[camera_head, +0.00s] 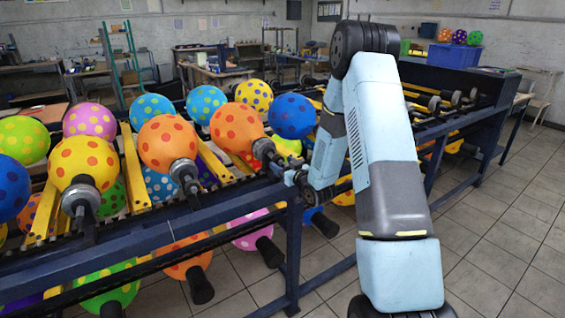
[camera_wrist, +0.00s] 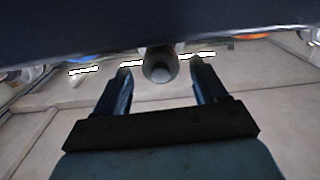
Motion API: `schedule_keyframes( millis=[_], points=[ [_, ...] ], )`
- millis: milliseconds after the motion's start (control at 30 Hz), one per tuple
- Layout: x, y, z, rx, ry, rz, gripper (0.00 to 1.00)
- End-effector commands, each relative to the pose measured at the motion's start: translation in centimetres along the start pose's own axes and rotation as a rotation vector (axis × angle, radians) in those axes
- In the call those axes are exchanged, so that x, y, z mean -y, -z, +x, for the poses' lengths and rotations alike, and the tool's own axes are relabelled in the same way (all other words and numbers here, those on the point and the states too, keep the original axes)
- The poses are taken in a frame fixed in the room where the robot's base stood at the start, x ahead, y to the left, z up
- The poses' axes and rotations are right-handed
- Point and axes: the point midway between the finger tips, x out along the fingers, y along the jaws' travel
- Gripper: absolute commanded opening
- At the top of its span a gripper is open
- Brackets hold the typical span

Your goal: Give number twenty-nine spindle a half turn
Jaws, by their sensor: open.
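In the wrist view, my gripper (camera_wrist: 160,68) is open, with one dark finger on each side of a round grey spindle end (camera_wrist: 159,70). The spindle end lies between the fingertips with a gap on both sides. In the head view, my gripper (camera_head: 297,178) is at the machine's front rail, partly hidden by my arm. Other spindles with round metal ends stand along the rail: one at the yellow balloon (camera_head: 80,198), one at the orange balloon (camera_head: 183,170) and one further right (camera_head: 263,149). No spindle number is legible.
A dark blue rail (camera_head: 150,238) runs along the rack's front, and a dark beam (camera_wrist: 160,28) crosses the top of the wrist view. Spotted balloons hang below the rail, such as a green one (camera_head: 104,284). The tiled floor (camera_head: 500,235) at right is clear.

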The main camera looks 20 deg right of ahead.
Motion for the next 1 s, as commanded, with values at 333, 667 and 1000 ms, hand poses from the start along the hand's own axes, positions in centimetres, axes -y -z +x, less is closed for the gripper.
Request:
schedule_keyframes(
  millis=[333, 667, 1000],
  points=[
    [0.0, 0.1, 2.8, -0.001, 0.0, 0.0, 0.71],
    [0.0, 0.0, 2.9, 0.0, 0.0, 0.0, 0.67],
    [0.0, 0.0, 2.9, 0.0, -0.001, 0.0, 0.34]
  ],
)
